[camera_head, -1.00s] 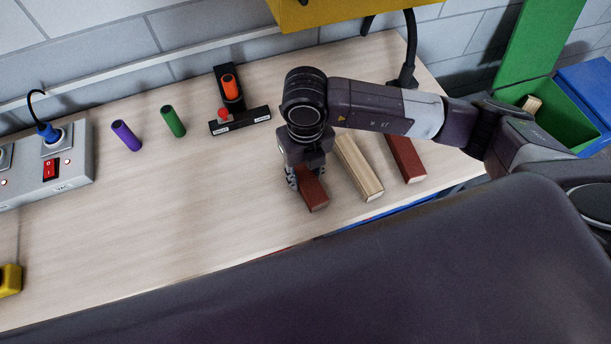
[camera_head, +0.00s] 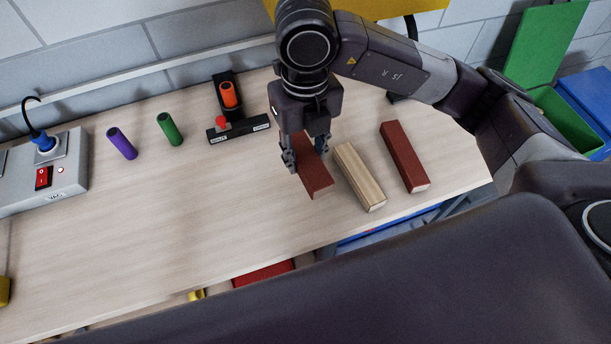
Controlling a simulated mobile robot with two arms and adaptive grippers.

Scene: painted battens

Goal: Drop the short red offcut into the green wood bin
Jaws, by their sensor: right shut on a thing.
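My right gripper (camera_head: 306,152) points down over the bench and is shut on the short red offcut (camera_head: 316,182). Its fingers sit on either side of the offcut's far part, and the near end sticks out towards me. The offcut seems to be raised above the bench top, though the gap is hard to judge. The green wood bin (camera_head: 568,122) stands at the far right beyond the bench; my right arm hides part of it. My left gripper is not in view.
A pale batten (camera_head: 358,176) and a longer red batten (camera_head: 403,157) lie just right of the held offcut. Purple (camera_head: 122,143) and green (camera_head: 169,129) cylinders, a black stand (camera_head: 238,130) and a grey socket box (camera_head: 45,175) are left. A blue bin (camera_head: 588,95) adjoins the green one.

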